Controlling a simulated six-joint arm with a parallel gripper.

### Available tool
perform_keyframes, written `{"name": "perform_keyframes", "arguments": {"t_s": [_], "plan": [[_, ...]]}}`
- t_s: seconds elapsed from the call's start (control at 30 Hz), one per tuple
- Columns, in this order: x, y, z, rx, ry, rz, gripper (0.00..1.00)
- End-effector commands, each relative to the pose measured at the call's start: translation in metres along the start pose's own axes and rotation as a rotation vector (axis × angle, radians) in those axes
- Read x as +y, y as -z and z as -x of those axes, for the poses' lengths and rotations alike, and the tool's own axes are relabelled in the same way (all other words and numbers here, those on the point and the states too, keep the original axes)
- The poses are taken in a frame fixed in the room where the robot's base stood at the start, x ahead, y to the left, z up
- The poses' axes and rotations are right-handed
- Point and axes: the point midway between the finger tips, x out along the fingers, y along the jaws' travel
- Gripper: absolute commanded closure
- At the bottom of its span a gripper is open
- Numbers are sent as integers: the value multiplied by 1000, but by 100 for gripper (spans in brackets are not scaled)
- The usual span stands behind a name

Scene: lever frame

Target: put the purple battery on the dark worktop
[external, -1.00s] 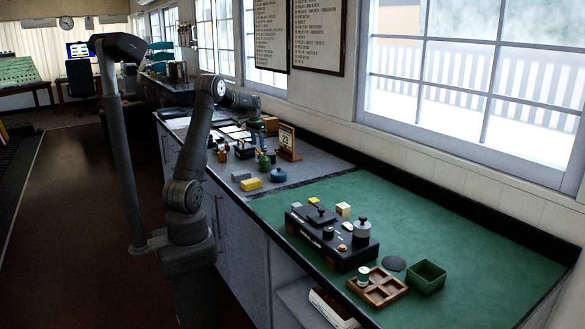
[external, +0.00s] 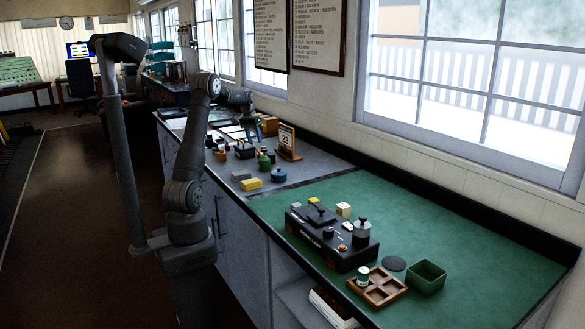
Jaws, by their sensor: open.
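I cannot make out a purple battery in the external view. A battery-like cylinder (external: 363,276), pale with a teal band, stands in the brown divided tray (external: 394,296) on the green mat. The dark grey worktop (external: 318,172) lies beyond the mat, with several small items on it. My gripper (external: 257,138) is over the far part of that worktop, left of the calendar (external: 287,140). It is open, small and dim here. I cannot tell whether anything is between its fingers.
A black control box (external: 330,240) with knobs stands on the green mat (external: 450,240). A green bin (external: 427,277) and a dark disc (external: 393,263) are to its right. A yellow block (external: 251,184) and a blue pot (external: 279,175) stand near the mat's far edge.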

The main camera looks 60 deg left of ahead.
Motion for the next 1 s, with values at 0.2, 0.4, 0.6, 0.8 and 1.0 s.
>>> {"name": "perform_keyframes", "arguments": {"t_s": [0.2,0.4,0.6,0.8,1.0], "plan": [[-28,-47,-30,-34,-332,688,46],[-53,-78,-36,-129,-671,1354,46],[-87,-100,-28,-280,-1014,1917,46],[-106,-109,-23,-382,-1196,2159,46],[-94,-93,-35,-400,-1216,2182,46]]}}
